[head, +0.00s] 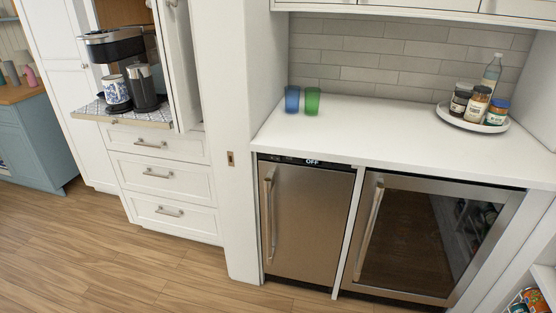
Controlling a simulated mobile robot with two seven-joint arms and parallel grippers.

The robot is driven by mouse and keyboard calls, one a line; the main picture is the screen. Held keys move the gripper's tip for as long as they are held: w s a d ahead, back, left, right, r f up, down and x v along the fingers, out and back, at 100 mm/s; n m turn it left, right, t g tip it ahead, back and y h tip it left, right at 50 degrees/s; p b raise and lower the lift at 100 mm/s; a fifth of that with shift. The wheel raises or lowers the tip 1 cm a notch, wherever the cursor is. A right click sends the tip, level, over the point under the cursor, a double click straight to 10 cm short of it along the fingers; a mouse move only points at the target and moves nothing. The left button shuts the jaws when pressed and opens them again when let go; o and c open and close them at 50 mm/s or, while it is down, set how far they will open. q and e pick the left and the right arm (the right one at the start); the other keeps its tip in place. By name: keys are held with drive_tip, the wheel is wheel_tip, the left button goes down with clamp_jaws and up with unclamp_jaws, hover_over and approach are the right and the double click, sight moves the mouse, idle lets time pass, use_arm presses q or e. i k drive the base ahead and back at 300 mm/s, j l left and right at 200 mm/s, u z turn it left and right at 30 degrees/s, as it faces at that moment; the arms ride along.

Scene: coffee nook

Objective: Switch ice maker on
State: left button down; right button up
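The ice maker (305,225) is a stainless steel unit with a long vertical handle (269,214) on its left side, set under the white counter. Its door is shut. A dark control strip (300,160) runs along its top edge, and its display (312,162) reads "OFF". Small marks left of the display are too small to read. Neither of my grippers shows in the head view.
A glass-door fridge (405,240) stands right of the ice maker. Blue and green cups (312,101) and a tray of jars (465,126) sit on the counter (380,135). A coffee maker (112,50) stands at left above drawers (160,175). The wood floor (120,265) in front is clear.

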sight(272, 156)
drive_tip(key=i+l, duration=0.1)
drive_tip(key=i, duration=0.55)
drive_tip(key=i+l+u, duration=0.1)
drive_tip(key=i, duration=0.55)
